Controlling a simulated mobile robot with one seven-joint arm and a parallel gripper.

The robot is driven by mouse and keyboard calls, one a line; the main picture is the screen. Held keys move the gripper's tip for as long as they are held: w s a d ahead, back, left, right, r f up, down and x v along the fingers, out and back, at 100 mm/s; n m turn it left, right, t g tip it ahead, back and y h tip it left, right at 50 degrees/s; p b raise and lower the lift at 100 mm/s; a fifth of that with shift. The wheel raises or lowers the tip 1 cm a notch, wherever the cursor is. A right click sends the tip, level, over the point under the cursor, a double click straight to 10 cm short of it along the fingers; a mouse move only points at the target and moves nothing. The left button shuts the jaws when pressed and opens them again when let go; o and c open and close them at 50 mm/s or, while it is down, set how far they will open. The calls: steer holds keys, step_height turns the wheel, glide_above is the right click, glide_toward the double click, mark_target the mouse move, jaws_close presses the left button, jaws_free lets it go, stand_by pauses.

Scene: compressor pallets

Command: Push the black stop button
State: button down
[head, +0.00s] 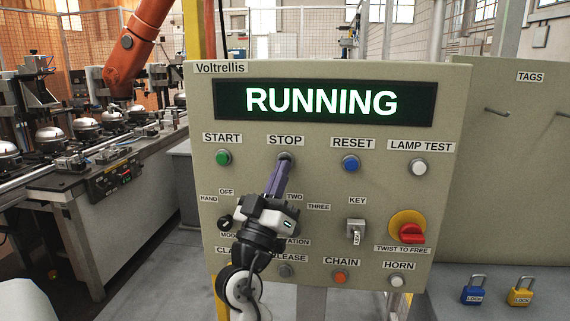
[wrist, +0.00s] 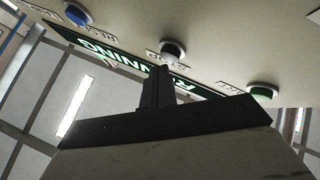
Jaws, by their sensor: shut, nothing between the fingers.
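The black stop button (wrist: 173,47) sits in a metal ring under the STOP label in the wrist view. In the head view its ring (head: 285,155) shows just above my fingertips, and the rest of it is mostly hidden. My gripper (head: 284,166) has its purple fingers shut with nothing between them. The fingertips point at the panel and are right at the button. In the wrist view the fingers (wrist: 160,76) end very close to the button. I cannot tell whether they touch it. The display (head: 322,102) above reads RUNNING in white on green.
The green start button (head: 223,157) is to the left, the blue reset button (head: 350,163) to the right. A lamp test button (head: 419,167), a key switch (head: 356,231) and a red emergency knob (head: 411,234) are farther right. My arm covers part of the lower-left controls.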

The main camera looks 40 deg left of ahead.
steer(key=shift+w+a+b, duration=0.3)
steer(key=shift+w, duration=0.15)
stand_by(0.8)
steer(key=shift+s+d, duration=0.55)
steer(key=shift+s, duration=0.3)
steer(key=s+d, duration=0.2)
steer(key=s, duration=0.1)
steer(key=s+d, duration=0.1)
steer(key=s, duration=0.1)
stand_by(0.4)
stand_by(0.7)
